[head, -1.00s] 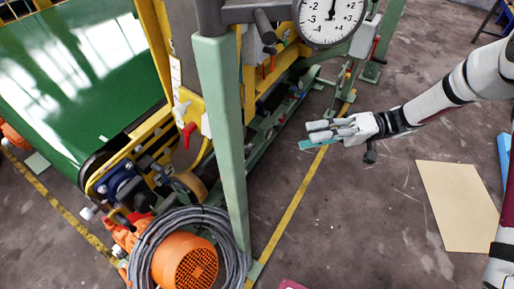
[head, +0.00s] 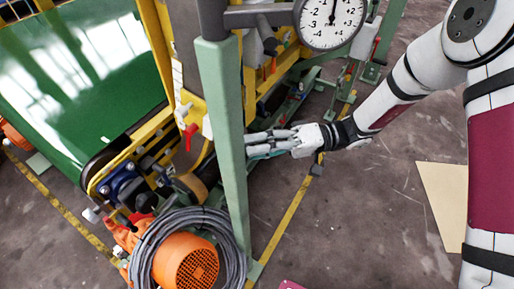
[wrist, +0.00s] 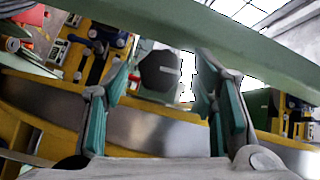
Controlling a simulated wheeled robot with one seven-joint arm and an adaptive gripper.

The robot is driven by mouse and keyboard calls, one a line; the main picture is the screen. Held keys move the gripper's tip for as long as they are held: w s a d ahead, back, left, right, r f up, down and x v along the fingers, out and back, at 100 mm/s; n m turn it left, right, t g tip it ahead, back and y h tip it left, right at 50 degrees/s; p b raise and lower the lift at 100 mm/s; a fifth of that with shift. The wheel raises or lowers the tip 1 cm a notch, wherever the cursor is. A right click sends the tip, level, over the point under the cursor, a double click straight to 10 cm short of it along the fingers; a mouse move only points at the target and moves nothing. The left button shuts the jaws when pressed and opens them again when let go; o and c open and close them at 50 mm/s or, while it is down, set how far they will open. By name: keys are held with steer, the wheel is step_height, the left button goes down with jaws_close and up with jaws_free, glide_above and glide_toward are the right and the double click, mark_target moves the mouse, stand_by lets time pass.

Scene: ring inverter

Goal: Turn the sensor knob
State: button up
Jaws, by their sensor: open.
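My gripper (head: 256,147) is open in the head view, its fingers pointing left beside the pale green post (head: 223,140); the tips are at or just behind the post's edge. In the wrist view the teal-padded fingers (wrist: 162,82) stand apart, with nothing held between them. A dark, many-sided block (wrist: 160,73) shows beyond the gap between the fingers; I cannot tell whether it is the sensor knob. I cannot surely pick out the sensor knob.
The dial gauge (head: 331,20) hangs at the top. A red lever (head: 190,135) and yellow machine frame lie left of the post. An orange motor (head: 186,262) with a coiled grey cable stands at the front. A green beam (wrist: 150,35) crosses the wrist view. The floor at right is mostly clear.

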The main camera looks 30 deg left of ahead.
steer(key=c, duration=1.1)
steer(key=shift+c, duration=0.2)
steer(key=shift+f+b, duration=0.1)
steer(key=shift+b, duration=0.2)
steer(key=m+g+y+b, duration=0.1)
steer(key=m+y, duration=0.1)
steer(key=m+g+y+b, duration=0.1)
steer(key=m+g+y, duration=0.1)
steer(key=m, duration=0.1)
steer(key=f+m+g+y+b, duration=0.1)
steer(key=m+b, duration=0.1)
steer(key=shift+s+a+m+g+y, duration=0.1)
steer(key=shift+a+m+g+y, duration=0.05)
steer(key=shift+m+g+y, duration=0.2)
steer(key=shift+y, duration=0.25)
